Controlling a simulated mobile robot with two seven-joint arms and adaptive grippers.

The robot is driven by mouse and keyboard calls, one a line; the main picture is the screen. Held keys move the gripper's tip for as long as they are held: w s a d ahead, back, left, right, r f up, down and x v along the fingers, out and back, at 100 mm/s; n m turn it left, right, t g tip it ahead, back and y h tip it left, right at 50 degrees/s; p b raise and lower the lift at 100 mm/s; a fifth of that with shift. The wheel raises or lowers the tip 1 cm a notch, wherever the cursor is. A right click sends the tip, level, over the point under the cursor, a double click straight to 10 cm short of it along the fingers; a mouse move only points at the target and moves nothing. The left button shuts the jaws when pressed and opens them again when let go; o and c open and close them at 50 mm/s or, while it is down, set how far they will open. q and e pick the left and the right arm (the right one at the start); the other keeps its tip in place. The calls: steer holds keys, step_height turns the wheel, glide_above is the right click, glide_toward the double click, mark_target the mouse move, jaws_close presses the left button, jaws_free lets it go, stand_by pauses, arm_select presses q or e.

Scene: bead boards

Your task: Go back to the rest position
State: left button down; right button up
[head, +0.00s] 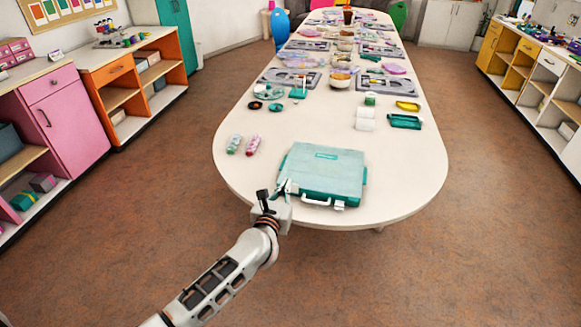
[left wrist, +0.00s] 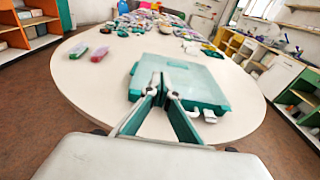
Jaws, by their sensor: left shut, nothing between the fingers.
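My left gripper (head: 285,188) is at the near edge of the long white table (head: 400,180). Its fingers are shut with nothing between them, and they also show in the left wrist view (left wrist: 164,82). A teal case (head: 322,168) with a paler lid and a white handle lies closed on the near end of the table. The fingertips are at the case's near left corner in the head view; whether they touch it I cannot tell. In the left wrist view the case (left wrist: 205,82) lies behind the fingers, which hide part of it. My right gripper is not in view.
Two small tubes, one green (head: 234,144) and one pink (head: 252,146), lie left of the case. Bead boards, trays and bowls cover the table farther back. Shelves line the left (head: 120,90) and right (head: 545,90) walls. The brown floor around the table's near end is clear.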

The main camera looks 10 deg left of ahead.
arm_select(q)
steer(key=s+f+m+g+h, duration=0.15)
steer(key=s+f+m, duration=0.25)
steer(key=s+m, duration=0.75)
steer(key=s+f+m+h, duration=0.3)
steer(key=s+f+m, duration=0.2)
steer(key=s+m, duration=0.65)
steer(key=s+a+f+m+g+y, duration=0.2)
steer(key=s+a+f+m, duration=0.2)
steer(key=m, duration=0.4)
steer(key=s+a+f+m+g+y, duration=0.1)
steer(key=s+a+f+m+g, duration=0.1)
steer(key=s+a+f+m, duration=0.2)
steer(key=s+f+m, duration=0.2)
steer(key=s+m, duration=0.2)
steer(key=s, duration=0.1)
steer(key=shift+a+f+g+y, duration=0.3)
steer(key=shift+a+g+y, duration=0.05)
